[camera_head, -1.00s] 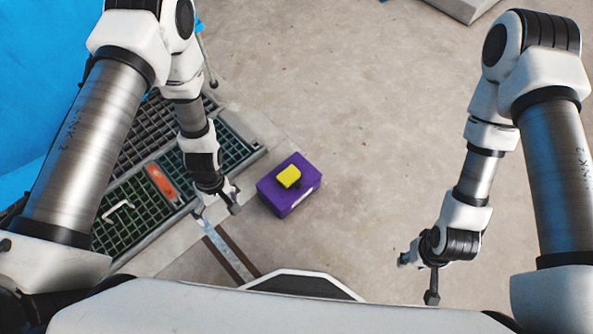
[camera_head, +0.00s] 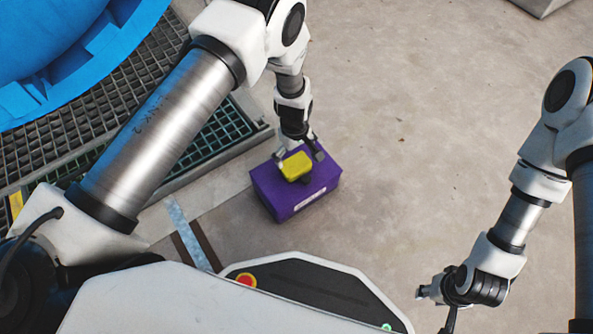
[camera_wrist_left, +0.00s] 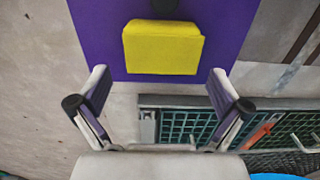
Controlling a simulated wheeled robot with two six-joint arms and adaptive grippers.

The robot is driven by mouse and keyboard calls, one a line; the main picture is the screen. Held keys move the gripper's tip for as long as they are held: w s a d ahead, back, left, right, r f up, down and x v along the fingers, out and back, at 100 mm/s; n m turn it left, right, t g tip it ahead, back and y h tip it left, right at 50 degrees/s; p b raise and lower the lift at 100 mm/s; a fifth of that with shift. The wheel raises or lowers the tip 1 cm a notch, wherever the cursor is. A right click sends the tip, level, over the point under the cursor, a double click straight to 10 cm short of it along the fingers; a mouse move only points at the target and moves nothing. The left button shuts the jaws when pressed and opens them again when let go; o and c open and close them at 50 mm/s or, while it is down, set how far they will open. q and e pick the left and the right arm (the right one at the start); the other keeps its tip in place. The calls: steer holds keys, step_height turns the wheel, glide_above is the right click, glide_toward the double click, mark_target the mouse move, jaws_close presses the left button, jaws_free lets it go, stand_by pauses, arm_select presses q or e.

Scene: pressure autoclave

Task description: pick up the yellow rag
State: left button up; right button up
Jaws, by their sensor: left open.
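The yellow rag (camera_head: 296,166) lies on top of a purple box (camera_head: 290,203) standing on the floor. My left gripper (camera_head: 299,157) is at the far edge of the box top, with its fingers on either side of the rag in the head view. In the left wrist view the rag (camera_wrist_left: 163,47) is ahead of the open, empty fingers of my left gripper (camera_wrist_left: 160,112), centred between them. A small dark part shows at the rag's far side there. My right gripper (camera_head: 437,300) hangs at the lower right, away from the box; its fingers are partly hidden.
Metal floor grating (camera_head: 215,135) lies to the left of the box, under my left arm. A large blue round structure (camera_head: 60,50) stands at the upper left. The concrete floor (camera_head: 430,130) to the right is clear.

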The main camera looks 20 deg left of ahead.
mark_target(296, 163)
arm_select(q)
steer(key=f+b, duration=0.2)
steer(key=f, duration=0.1)
steer(key=f+b, duration=0.1)
steer(key=f, duration=0.1)
steer(key=shift+s+d, duration=0.15)
steer(key=shift+s, duration=0.1)
steer(key=shift+r, duration=0.1)
steer(key=shift+c, duration=0.4)
steer(key=c, duration=0.8)
step_height(296, 163, up, 10)
steer(key=p, duration=0.6)
steer(key=shift+r, duration=0.1)
